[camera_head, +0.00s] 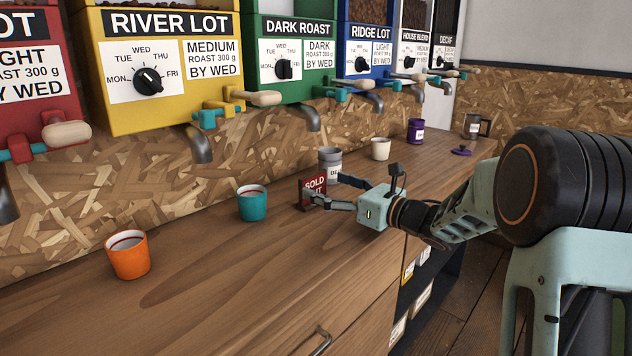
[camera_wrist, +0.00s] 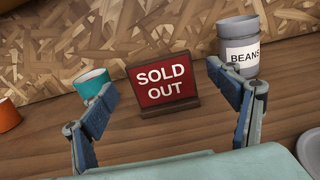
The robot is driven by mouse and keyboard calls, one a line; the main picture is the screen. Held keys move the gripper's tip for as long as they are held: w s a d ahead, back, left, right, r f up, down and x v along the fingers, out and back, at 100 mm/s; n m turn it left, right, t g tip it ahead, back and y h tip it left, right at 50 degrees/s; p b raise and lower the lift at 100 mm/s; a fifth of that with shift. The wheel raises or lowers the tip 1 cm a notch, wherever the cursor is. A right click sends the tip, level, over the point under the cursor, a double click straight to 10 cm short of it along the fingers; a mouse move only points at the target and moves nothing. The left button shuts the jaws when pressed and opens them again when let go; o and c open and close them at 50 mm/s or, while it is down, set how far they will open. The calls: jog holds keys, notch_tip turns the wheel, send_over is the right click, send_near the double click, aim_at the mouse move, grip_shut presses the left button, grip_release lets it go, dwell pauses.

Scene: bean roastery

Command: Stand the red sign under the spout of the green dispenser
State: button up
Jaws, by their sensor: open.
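The red sign (camera_head: 314,187) reads "SOLD OUT" and stands upright on the counter in a dark base. In the wrist view the sign (camera_wrist: 164,82) faces me between my spread fingers, with no clear contact. My gripper (camera_head: 330,190) is open, low over the counter at the sign. Its fingers (camera_wrist: 160,82) flank the sign in the wrist view. The green dispenser (camera_head: 294,88), labelled "DARK ROAST", hangs on the wall with its metal spout (camera_head: 313,118) above the sign in the picture. I cannot tell whether the sign is directly below that spout.
A grey "BEANS" canister (camera_wrist: 239,48) stands right of the sign. A teal cup (camera_head: 252,204) and an orange cup (camera_head: 128,256) stand left. A white cup (camera_head: 380,149), purple jar (camera_head: 415,130) and metal mug (camera_head: 475,126) stand farther right. The counter front (camera_head: 240,285) is clear.

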jog(key=v, duration=0.7)
jog(key=shift+s+d, duration=0.15)
jog(key=shift+d, duration=0.1)
